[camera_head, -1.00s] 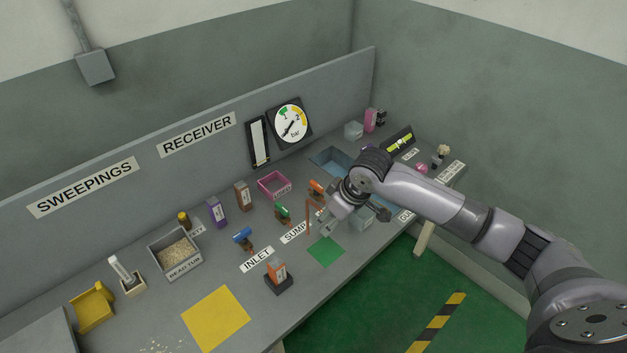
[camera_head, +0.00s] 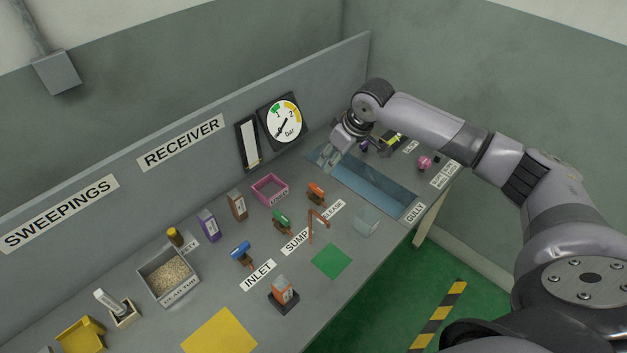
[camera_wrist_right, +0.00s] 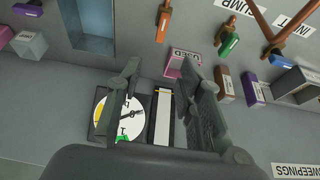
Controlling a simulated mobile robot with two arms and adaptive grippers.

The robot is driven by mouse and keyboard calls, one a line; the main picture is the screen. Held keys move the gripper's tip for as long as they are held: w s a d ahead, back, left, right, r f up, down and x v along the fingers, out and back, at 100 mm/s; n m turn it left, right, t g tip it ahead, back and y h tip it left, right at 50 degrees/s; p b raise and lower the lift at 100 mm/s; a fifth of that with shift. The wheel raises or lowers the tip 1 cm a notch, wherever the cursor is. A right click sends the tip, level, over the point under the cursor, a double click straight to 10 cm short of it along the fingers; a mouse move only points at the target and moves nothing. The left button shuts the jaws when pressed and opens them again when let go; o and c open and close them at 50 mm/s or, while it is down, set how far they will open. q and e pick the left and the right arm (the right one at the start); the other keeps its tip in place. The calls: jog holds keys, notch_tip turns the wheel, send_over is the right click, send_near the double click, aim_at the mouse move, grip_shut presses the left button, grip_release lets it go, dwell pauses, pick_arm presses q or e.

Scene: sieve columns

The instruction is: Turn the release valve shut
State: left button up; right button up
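Several coloured valve handles stand on the bench: a blue one (camera_head: 240,248) by the INLET label, a green one (camera_head: 281,219) by SUMP, and an orange one (camera_head: 316,192) by a partly legible label. The orange and green handles also show at the top of the right wrist view (camera_wrist_right: 163,22) (camera_wrist_right: 228,43). A pink knob-like item (camera_head: 425,163) is at the right end. My right gripper (camera_head: 331,157) is open and empty over the trough's left end, apart from the handles; its fingers (camera_wrist_right: 163,68) are spread. My left gripper is out of view.
The pressure gauge (camera_head: 283,121) is on the back panel, its needle at the low end. A blue trough (camera_head: 372,187) runs along the right of the bench. A bent brown rod (camera_head: 313,224), a clear box (camera_head: 367,222) and a pink USED bin (camera_head: 270,189) stand nearby.

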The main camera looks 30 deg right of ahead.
send_near(315, 186)
jog(key=b+x, duration=0.1)
jog(key=x, duration=0.6)
jog(key=shift+w+a+f, duration=0.1)
jog(key=shift+f, duration=0.2)
jog(key=shift+w+f, duration=0.15)
jog(key=shift+f, duration=0.3)
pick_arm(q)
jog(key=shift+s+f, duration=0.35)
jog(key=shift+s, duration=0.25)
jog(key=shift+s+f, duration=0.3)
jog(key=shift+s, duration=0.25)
pick_arm(e)
jog(key=shift+c, duration=0.3)
grip_shut()
